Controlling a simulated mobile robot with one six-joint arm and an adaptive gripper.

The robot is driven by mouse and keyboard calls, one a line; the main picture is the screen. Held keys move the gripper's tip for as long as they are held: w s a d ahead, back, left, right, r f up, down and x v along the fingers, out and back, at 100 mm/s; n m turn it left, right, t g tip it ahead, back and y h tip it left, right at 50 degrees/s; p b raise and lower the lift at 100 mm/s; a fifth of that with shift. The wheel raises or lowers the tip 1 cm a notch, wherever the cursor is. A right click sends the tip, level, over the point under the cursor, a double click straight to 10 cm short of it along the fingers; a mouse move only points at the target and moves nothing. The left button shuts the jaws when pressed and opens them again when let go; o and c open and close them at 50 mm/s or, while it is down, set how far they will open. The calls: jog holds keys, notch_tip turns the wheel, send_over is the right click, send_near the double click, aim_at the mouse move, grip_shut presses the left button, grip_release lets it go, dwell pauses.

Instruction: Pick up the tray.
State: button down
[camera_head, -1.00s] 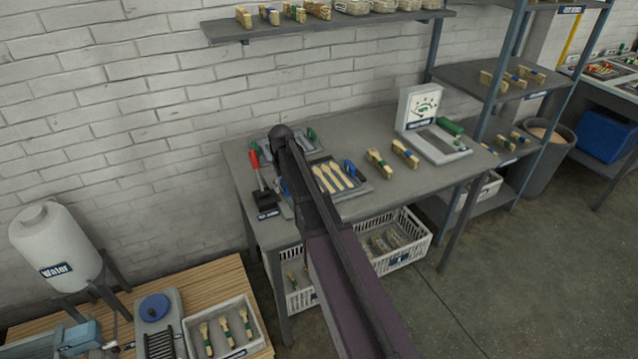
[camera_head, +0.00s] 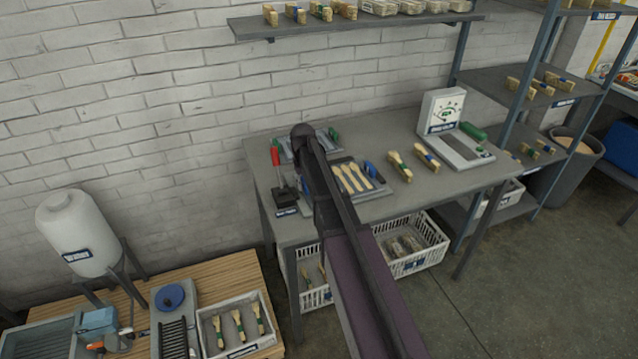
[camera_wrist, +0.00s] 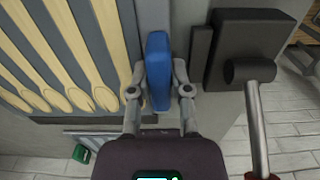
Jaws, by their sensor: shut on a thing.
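The grey tray (camera_head: 382,191) lies on the grey workbench with several pale wooden spoons in it. Its right-hand blue handle (camera_head: 370,169) shows in the head view; its other side is hidden behind my arm. In the wrist view, the tray (camera_wrist: 62,30) is at left with its spoons. My gripper (camera_wrist: 158,92) is shut on the tray's upright blue handle (camera_wrist: 158,65), one finger on each side. In the head view my arm hides the gripper. I cannot tell any gap between tray and bench.
A black press with a red-handled lever (camera_head: 275,157) stands close beside the gripped handle; it also shows in the wrist view (camera_wrist: 248,45). Another green-handled tray (camera_head: 332,133) is behind. Bundled spoons (camera_head: 400,165) and a scale (camera_head: 445,112) stand to the right.

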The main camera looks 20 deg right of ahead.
jog(key=shift+r, duration=0.2)
notch_tip(320, 180, up, 4)
jog(key=p, duration=0.4)
jog(key=shift+f, duration=0.25)
jog(key=s, duration=1)
jog(key=s+d+r+p, duration=0.1)
jog(key=s, duration=0.5)
